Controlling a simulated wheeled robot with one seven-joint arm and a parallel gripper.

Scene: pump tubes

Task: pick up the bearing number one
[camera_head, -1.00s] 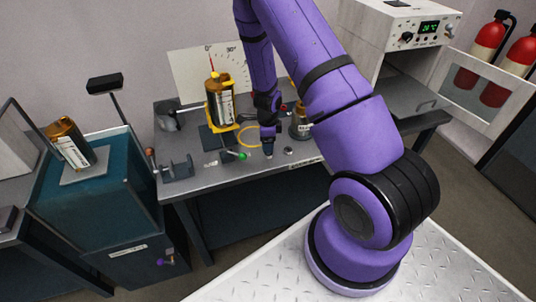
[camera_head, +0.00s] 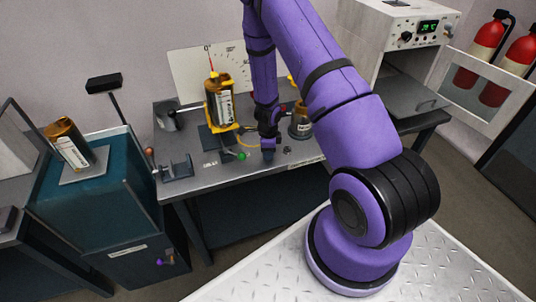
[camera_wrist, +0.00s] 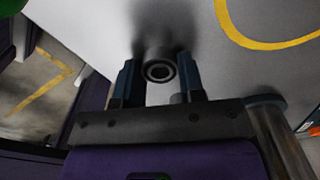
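The bearing (camera_wrist: 159,70) is a small grey metal ring with a dark centre. In the wrist view it appears between the tips of my gripper (camera_wrist: 157,80), whose two blue-black fingers are apart, one on each side. No firm contact with either finger can be made out. In the head view my gripper (camera_head: 268,154) points down low over the workbench, and a small dark round piece (camera_head: 287,150), apparently the bearing, shows just right of it. No number is readable on the bearing.
The grey workbench (camera_head: 222,178) carries an upright gold canister (camera_head: 219,101) in a yellow holder, a second canister (camera_head: 300,122) right of my gripper, a green knob (camera_head: 241,156) at the left and a clamp (camera_head: 177,168). A yellow loop (camera_wrist: 232,32) lies nearby.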

